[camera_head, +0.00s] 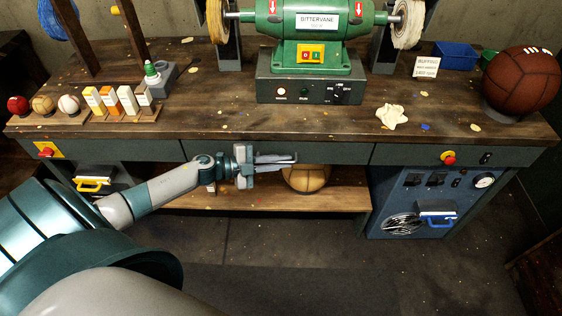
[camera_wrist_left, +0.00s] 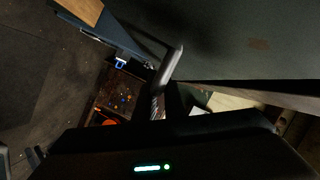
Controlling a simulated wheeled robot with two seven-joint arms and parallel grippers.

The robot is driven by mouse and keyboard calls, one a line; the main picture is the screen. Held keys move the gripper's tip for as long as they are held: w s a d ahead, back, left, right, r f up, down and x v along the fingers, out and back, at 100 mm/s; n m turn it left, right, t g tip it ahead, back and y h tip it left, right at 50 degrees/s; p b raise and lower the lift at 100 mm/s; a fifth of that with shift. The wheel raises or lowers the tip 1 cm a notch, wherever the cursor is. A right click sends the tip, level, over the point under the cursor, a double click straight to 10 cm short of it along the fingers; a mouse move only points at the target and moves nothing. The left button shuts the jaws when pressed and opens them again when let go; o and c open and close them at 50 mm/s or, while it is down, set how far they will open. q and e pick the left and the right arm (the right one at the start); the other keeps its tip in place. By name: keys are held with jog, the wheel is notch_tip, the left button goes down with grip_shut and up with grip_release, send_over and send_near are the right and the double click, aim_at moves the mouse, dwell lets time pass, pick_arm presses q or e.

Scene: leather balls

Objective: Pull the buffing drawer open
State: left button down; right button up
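The drawer front (camera_head: 335,154) is a grey-green panel under the bench's front edge, below the buffing machine. It looks flush with its neighbours. My left gripper (camera_head: 278,160) is sideways at this panel, its fingers beside or around the handle; which one is hard to tell. In the left wrist view, a grey metal handle bar (camera_wrist_left: 171,64) stands off a dark panel (camera_wrist_left: 235,40), close to a dark finger. Whether the fingers touch or close on it is hidden. My right gripper is in neither view.
The bench (camera_head: 200,118) carries the green buffing machine (camera_head: 310,25), small balls, bottles, a blue bin (camera_head: 455,55) and a brown ball (camera_head: 520,80). A tan ball (camera_head: 306,178) sits on the lower shelf (camera_head: 340,195). A blue cabinet (camera_head: 412,205) stands at right. Floor in front is clear.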

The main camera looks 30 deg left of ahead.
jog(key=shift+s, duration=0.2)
pick_arm(q)
jog(key=shift+s+d, duration=0.1)
